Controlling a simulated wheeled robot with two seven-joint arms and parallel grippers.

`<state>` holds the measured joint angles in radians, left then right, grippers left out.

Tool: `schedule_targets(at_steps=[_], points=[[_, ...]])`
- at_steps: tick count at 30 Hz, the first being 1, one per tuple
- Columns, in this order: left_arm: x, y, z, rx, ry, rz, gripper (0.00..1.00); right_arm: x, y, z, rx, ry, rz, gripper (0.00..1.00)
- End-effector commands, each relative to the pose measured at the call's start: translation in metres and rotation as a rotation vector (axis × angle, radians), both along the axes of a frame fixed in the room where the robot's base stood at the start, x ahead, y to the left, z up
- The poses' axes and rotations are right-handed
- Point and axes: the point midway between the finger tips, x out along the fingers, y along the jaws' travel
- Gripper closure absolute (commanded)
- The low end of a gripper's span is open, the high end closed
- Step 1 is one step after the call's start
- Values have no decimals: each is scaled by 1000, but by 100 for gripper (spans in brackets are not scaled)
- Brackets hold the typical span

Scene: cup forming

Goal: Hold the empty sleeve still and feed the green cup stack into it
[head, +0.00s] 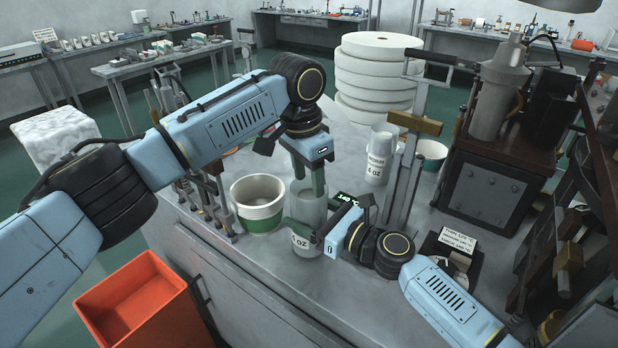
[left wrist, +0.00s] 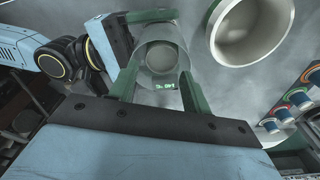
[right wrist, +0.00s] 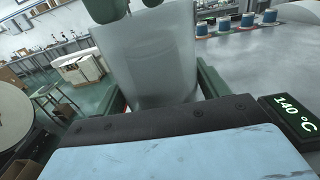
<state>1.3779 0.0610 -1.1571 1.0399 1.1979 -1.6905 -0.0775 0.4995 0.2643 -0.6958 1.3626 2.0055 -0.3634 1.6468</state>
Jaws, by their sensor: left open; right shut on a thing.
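The translucent sleeve (head: 310,207), marked 4 OZ, stands upright on the bench. My right gripper (head: 303,228) is shut on it from the side; the right wrist view also shows the sleeve (right wrist: 158,60) between its green fingers. My left gripper (head: 308,187) points down at the sleeve's upper end, with open fingers. In the left wrist view the sleeve (left wrist: 162,45) lies between those fingers; contact is unclear. A faint pale round shape shows inside the sleeve; I cannot tell what it is. I cannot make out a separate green cup stack.
A white tub with a green band (head: 262,222) stands just left of the sleeve. A second sleeve marked 4 OZ (head: 379,165) and another tub (head: 432,150) stand behind. A temperature display (right wrist: 290,115) is close by. An orange bin (head: 135,305) is at lower left.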

Motion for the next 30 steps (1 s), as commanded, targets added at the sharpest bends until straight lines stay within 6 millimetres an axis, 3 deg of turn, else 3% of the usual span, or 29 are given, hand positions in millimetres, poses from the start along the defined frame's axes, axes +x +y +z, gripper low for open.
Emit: schedule_targets(at_steps=[1, 3, 30], points=[[0, -2, 10, -7, -6, -4, 34, -1, -3, -10, -12, 14, -6, 48], [0, -2, 15, -8, -8, -5, 30, -1, -4, -12, -14, 16, -7, 48], [0, -2, 61, -5, -4, -4, 30, 0, -2, -7, -9, 10, -4, 49]])
